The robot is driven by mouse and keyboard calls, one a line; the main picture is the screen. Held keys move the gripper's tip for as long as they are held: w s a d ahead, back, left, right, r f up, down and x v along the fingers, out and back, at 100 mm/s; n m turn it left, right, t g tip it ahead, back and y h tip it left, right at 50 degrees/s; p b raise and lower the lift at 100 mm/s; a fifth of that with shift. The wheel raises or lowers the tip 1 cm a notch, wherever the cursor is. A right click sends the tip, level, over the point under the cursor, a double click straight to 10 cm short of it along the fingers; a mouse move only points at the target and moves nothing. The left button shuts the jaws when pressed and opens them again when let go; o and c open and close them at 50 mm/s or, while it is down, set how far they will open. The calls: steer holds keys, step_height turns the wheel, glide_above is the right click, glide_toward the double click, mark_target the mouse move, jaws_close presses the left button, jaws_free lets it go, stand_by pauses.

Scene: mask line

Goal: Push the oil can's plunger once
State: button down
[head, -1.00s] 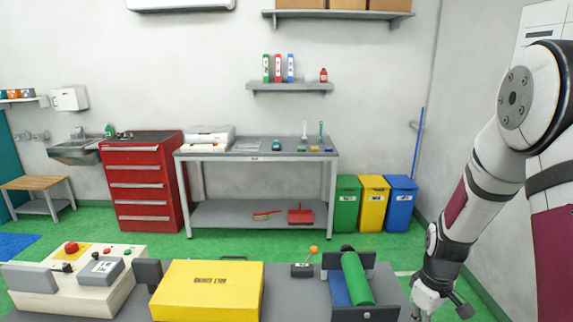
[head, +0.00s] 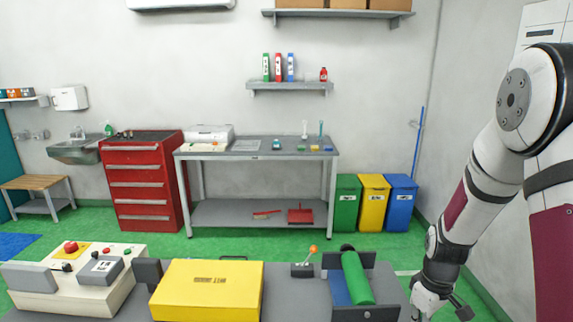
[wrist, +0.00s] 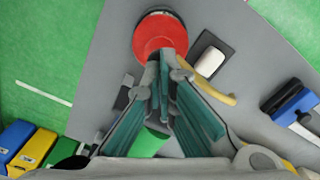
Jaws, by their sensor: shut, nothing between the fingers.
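A red round body with a dark rim at its top edge (wrist: 160,36) shows in the wrist view, at the top middle; I take it to be the oil can. A curved yellow piece (wrist: 214,90) shows to its right, behind my fingers, perhaps its spout. My gripper (wrist: 165,60) is shut and empty, its fingertips overlapping the red body's lower edge in the picture. I cannot tell whether they touch it. The plunger cannot be made out. In the head view my gripper (head: 424,308) is at the bottom right, partly cut off; the oil can is not seen there.
The grey bench carries a yellow box (head: 207,292), a lever with an orange knob (head: 313,250), a green roller in a dark frame (head: 357,278) and a control panel (head: 105,300). A small white block on a dark plate (wrist: 209,62) lies right of the red body.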

steer(key=shift+f, duration=1.25)
steer(key=shift+r, duration=0.1)
steer(key=shift+r+p, duration=0.45)
steer(key=shift+r, duration=1.1)
steer(key=shift+r, duration=0.1)
steer(key=shift+r+p, duration=0.95)
steer(key=shift+r, duration=1.95)
